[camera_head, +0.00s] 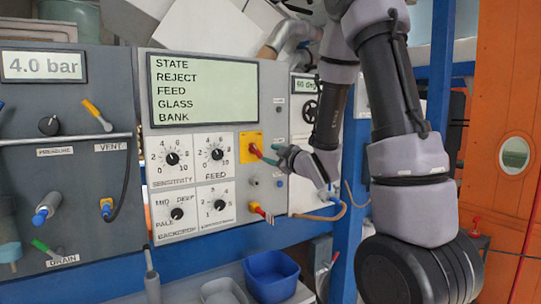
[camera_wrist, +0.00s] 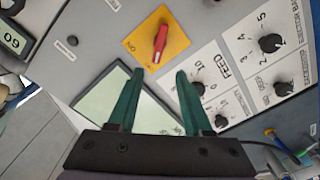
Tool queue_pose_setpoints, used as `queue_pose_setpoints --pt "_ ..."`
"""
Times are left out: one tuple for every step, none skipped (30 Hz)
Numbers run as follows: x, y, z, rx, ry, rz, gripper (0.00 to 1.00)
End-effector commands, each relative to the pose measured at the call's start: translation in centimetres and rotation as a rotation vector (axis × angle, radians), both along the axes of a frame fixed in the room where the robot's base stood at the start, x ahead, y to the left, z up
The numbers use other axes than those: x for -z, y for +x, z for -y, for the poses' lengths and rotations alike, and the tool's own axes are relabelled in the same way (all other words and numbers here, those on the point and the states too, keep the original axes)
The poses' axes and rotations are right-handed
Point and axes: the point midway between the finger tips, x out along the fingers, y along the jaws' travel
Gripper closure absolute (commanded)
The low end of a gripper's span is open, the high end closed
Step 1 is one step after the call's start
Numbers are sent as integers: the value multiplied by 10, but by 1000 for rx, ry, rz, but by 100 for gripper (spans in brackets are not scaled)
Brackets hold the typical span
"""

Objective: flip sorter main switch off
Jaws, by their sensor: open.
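The sorter's main switch is a red handle (camera_wrist: 160,43) on a yellow plate (camera_wrist: 146,46), seen ahead of my fingertips in the wrist view. The handle stands near upright in that picture. In the head view the yellow plate (camera_head: 246,146) sits right of the dials, with the red handle (camera_head: 256,151) partly by my fingers. My gripper (camera_wrist: 159,73) is open, its two green fingers apart and nothing between them. In the head view my gripper (camera_head: 273,155) is just right of the switch. Whether a fingertip touches the handle I cannot tell.
A display (camera_head: 202,92) lists STATE, REJECT, FEED, GLASS and BANK. Below it are several dials, such as the feed dial (camera_head: 216,154). A red-and-yellow control (camera_head: 257,209) sits under the switch. A blue post (camera_head: 347,210) stands right of the panel, and a blue bin (camera_head: 272,275) below.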

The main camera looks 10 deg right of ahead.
Motion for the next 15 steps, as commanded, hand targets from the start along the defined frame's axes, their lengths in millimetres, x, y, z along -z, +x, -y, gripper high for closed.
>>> queue_pose_setpoints --pt "0 0 0 0 1 0 38" --pt "0 0 0 0 5 -2 33" --pt "1 1 1 1 21 -7 33" --pt "1 2 1 1 44 -15 33" --pt "2 2 2 2 76 -25 33" --pt "3 4 3 2 133 -43 33" --pt "4 5 4 3 186 -60 33" --pt "6 7 5 3 243 -78 33" --pt "7 9 6 3 320 -103 33" --pt "8 10 7 4 377 -120 33" --pt "9 12 8 3 433 -137 33" --pt "10 13 9 3 501 -158 33" --pt "11 14 10 3 546 -172 33" --pt "12 15 10 3 585 -185 33" --pt "12 16 10 2 631 -200 33"
